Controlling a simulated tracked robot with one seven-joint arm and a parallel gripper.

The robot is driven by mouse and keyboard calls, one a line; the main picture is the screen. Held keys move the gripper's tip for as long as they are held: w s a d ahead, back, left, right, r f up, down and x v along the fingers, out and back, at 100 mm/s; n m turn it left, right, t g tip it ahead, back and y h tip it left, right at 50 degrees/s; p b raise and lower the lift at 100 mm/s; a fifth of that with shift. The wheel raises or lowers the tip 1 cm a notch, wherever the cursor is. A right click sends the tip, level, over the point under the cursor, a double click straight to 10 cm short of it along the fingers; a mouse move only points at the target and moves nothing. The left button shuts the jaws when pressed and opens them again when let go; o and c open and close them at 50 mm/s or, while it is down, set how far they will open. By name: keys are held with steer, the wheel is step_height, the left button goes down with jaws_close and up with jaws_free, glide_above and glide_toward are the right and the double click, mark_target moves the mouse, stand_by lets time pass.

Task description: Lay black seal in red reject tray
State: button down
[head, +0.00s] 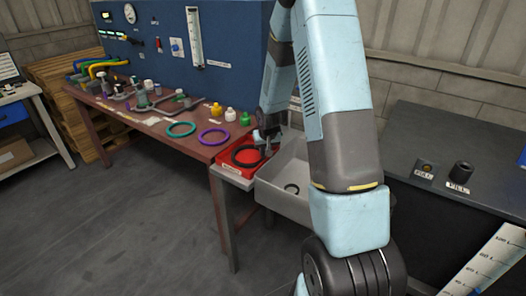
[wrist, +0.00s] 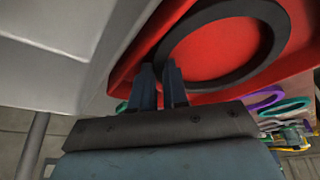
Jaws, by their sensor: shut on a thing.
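The black seal (head: 235,156) is a ring at the red reject tray (head: 243,171), within the tray's outline in the head view. In the wrist view the seal (wrist: 279,32) shows large against the red tray (wrist: 215,45). My gripper (head: 264,143) is over the tray's right part. In the wrist view the fingertips of my gripper (wrist: 160,72) are close together at the seal's near edge, shut on it. Whether the seal touches the tray floor I cannot tell.
A grey sink-like basin (head: 276,190) stands right beside the tray. Purple (head: 213,136) and green (head: 181,129) rings lie on the red-brown bench to the left, with small yellow, white and green bottles (head: 230,114) behind. A dark counter (head: 450,150) is at the right.

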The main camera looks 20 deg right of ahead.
steer(key=c, duration=1.4)
jaws_free()
steer(key=s+a+f+v, duration=0.1)
steer(key=s+v, duration=0.1)
steer(key=v, duration=1.3)
steer(key=s+a+f+v, duration=0.1)
steer(key=s+v, duration=0.2)
steer(key=v, duration=1.2)
steer(key=s+a+r, duration=0.1)
steer(key=s+r, duration=0.1)
steer(key=s, duration=0.4)
steer(key=s+a+r, duration=0.1)
steer(key=s+r, duration=0.2)
steer(key=s, duration=0.3)
steer(key=s+a+r+n+t, duration=0.1)
steer(key=s+r, duration=0.1)
steer(key=s, duration=0.5)
steer(key=shift+r+y, duration=0.3)
steer(key=shift+r, duration=0.05)
